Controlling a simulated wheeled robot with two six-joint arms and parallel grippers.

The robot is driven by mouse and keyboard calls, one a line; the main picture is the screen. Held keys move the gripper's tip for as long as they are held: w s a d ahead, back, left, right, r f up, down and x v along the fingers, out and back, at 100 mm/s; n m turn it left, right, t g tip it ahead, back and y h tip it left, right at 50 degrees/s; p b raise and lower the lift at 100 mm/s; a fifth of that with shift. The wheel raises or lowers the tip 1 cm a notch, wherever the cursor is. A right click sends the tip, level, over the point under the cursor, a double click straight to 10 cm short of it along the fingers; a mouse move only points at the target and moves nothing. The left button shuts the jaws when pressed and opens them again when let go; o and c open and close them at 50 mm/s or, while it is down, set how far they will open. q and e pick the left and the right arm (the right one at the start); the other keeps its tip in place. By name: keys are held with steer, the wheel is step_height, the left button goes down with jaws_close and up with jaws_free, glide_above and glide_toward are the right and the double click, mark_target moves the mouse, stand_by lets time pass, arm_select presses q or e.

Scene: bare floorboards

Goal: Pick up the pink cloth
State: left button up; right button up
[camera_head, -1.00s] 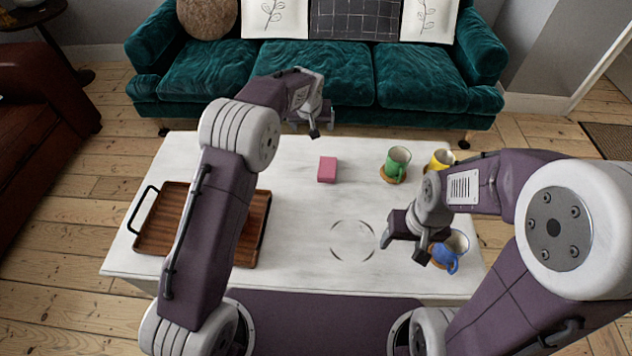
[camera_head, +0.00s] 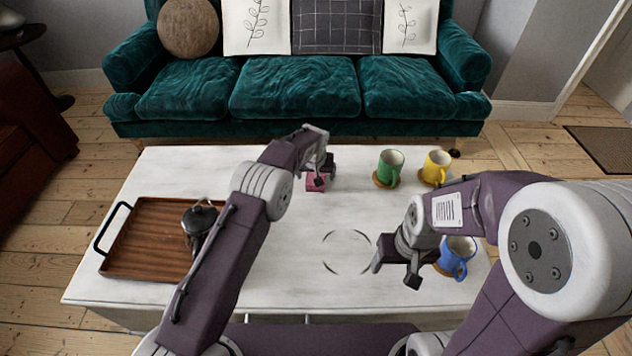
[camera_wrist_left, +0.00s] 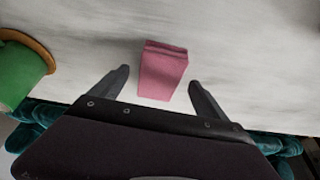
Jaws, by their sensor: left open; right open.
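The pink cloth (camera_head: 316,183) is a small folded block on the white table, partly hidden by my left gripper in the head view. My left gripper (camera_head: 322,178) is just above it. In the left wrist view the cloth (camera_wrist_left: 162,72) lies between and slightly beyond the two open fingertips (camera_wrist_left: 158,82), with white surface showing on both sides of it. No contact shows. My right gripper (camera_head: 398,272) is open and empty over the table's right side, beside the blue mug (camera_head: 456,262).
A wooden tray (camera_head: 138,240) holding a dark metal pot (camera_head: 199,218) is on the left. A green mug (camera_head: 391,163) and a yellow mug (camera_head: 436,165) stand on coasters at the back right. A teal sofa (camera_head: 295,90) stands behind the white table (camera_head: 290,250).

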arm_select(q)
steer(key=x, duration=0.2)
steer(key=shift+w+f, duration=0.1)
steer(key=shift+f, duration=0.2)
steer(key=shift+r, duration=0.1)
arm_select(e)
steer(key=shift+f, duration=0.6)
arm_select(q)
steer(key=shift+c, duration=0.3)
steer(key=c, duration=1.4)
step_height(320, 180, up, 4)
steer(key=shift+r+p, duration=0.1)
steer(key=shift+p, duration=0.85)
steer(key=s+d+r+p, duration=0.1)
steer(key=d+r, duration=0.1)
steer(key=d, duration=0.1)
steer(key=s+d+r+p, duration=0.1)
steer(key=s+d+r, duration=0.1)
steer(key=d, duration=0.2)
steer(key=s+d+r+p, duration=0.2)
steer(key=d, duration=0.1)
steer(key=shift+s+d+r, duration=0.2)
steer(key=shift+r, duration=0.2)
arm_select(e)
step_height(320, 180, up, 6)
